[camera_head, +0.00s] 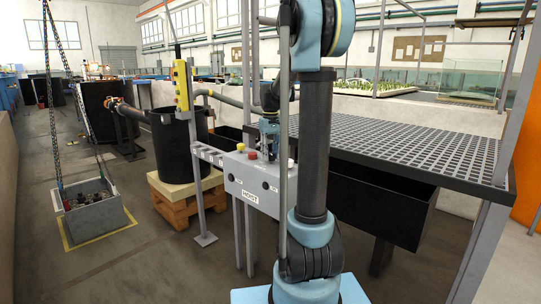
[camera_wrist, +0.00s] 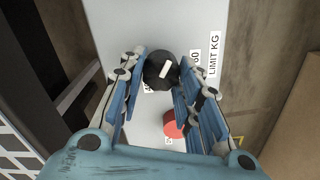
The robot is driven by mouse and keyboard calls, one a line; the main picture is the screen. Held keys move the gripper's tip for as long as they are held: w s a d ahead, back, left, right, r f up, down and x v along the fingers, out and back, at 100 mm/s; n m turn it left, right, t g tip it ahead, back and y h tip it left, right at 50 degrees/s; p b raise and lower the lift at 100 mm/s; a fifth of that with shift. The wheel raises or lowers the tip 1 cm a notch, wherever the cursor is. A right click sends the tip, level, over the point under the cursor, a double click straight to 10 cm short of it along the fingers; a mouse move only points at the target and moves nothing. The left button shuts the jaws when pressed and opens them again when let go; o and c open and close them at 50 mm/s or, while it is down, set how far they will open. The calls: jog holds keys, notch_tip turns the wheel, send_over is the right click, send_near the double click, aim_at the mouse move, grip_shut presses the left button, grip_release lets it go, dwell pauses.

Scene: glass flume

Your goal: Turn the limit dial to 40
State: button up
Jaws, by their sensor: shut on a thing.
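The limit dial (camera_wrist: 153,75) is a round black knob with a white pointer mark, on a pale grey panel. The mark slants from lower left to upper right; which end is the pointing one, I cannot tell. My gripper (camera_wrist: 160,72) has its two blue fingers against opposite sides of the dial. The printed "LIMIT KG" label (camera_wrist: 214,54) and a number that looks like 60 (camera_wrist: 195,58) are to the right. Another number at the dial's lower left is partly hidden by a finger. In the head view, my gripper (camera_head: 269,140) is at the hoist box (camera_head: 235,180), and the dial is hidden.
A red button (camera_wrist: 171,122) is below the dial, between my fingers; it also shows in the head view (camera_head: 252,155). A yellow pendant (camera_head: 181,86) stands on a post left of the box. A grating platform (camera_head: 400,150) lies to the right. A chained crate (camera_head: 95,215) is at left.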

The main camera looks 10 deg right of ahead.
aim_at(270, 154)
jog(key=o, duration=1.1)
jog(key=shift+c, duration=0.2)
notch_tip(270, 154, up, 12)
jog(key=shift+f, duration=0.1)
jog(key=s+f+m, duration=0.1)
jog(key=s+f, duration=0.7)
jog(key=s, duration=0.3)
jog(key=s+f+m+t, duration=0.1)
jog(key=s+f, duration=0.7)
jog(key=s, duration=0.4)
jog(key=s+f+m+t, duration=0.1)
jog(key=s+f, duration=0.7)
jog(key=s, duration=0.4)
jog(key=shift+d+f, duration=0.15)
jog(key=shift+f, duration=0.1)
